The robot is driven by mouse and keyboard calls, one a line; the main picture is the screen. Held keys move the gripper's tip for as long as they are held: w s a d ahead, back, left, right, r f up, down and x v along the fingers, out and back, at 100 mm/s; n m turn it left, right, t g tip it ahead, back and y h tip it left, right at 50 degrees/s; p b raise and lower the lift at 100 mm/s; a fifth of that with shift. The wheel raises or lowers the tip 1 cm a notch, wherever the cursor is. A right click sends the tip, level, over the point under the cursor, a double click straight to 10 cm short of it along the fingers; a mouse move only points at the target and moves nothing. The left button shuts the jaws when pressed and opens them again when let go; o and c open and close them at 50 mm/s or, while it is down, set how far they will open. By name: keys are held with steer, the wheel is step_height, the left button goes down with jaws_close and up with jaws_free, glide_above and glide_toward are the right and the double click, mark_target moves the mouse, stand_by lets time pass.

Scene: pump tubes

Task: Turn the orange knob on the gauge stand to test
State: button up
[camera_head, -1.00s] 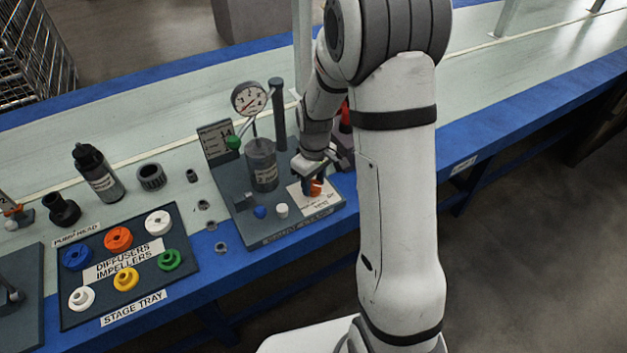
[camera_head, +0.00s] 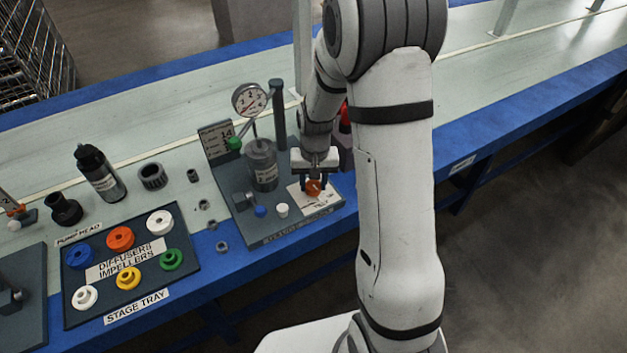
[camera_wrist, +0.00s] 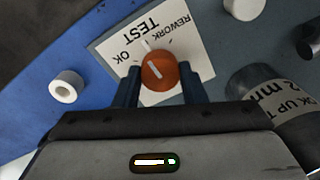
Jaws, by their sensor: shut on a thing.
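The orange knob (camera_head: 314,188) sits on a white label plate (camera_head: 326,199) at the front right of the gauge stand (camera_head: 245,228). My gripper (camera_head: 311,184) points down over it and is shut on the knob. In the wrist view the orange knob (camera_wrist: 160,72) lies between the two dark fingers of my gripper (camera_wrist: 160,84). The white line on the knob points up-left, roughly toward the tick by the word TEST. OK stands to the left of TEST and REWORK to the right. The fingers partly hide the label plate.
A gauge (camera_head: 249,99) and a grey cylinder (camera_head: 263,165) stand behind and left of my gripper. A blue knob (camera_head: 260,211) and a white peg (camera_head: 282,210) stand nearby. The stage tray (camera_head: 190,246) lies left. A red-topped object (camera_head: 344,116) is partly hidden by my arm.

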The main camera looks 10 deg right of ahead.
mark_target(314, 185)
steer(key=shift+m, duration=0.3)
steer(key=o, duration=1)
steer(key=shift+d+r+p, duration=0.15)
steer(key=shift+r+p, duration=0.55)
steer(key=shift+r, duration=3.2)
